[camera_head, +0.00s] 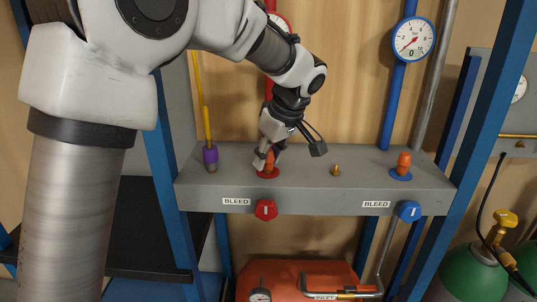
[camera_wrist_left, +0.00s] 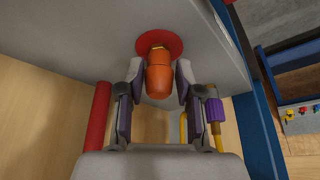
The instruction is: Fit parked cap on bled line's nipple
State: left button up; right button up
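An orange cap (camera_head: 269,161) stands upright over a red disc (camera_head: 268,173) on the grey block. In the left wrist view the cap (camera_wrist_left: 159,76) hangs from the red disc (camera_wrist_left: 160,43), with a bit of brass showing between them. My left gripper (camera_head: 269,157) is open around this cap; in the wrist view its fingers (camera_wrist_left: 155,88) stand on either side, with gaps. A bare brass nipple (camera_head: 336,170) is to the right. Another orange cap (camera_head: 404,162) stands over a blue disc (camera_head: 400,175). My right gripper is not in view.
A purple fitting (camera_head: 210,158) with a yellow line stands left of my gripper. Red (camera_head: 265,210) and blue (camera_head: 409,211) knobs sit on the front face by BLEED labels. The blue line's gauge (camera_head: 412,38) has its needle at lower left. The red line's gauge is partly hidden.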

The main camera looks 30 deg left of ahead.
pick_arm(q)
jog(key=shift+o, duration=0.9)
jog(key=w+v, duration=0.1)
jog(key=v, duration=1)
jog(key=shift+s+r, duration=0.4)
jog(key=shift+s, duration=0.05)
jog(key=shift+d, duration=0.1)
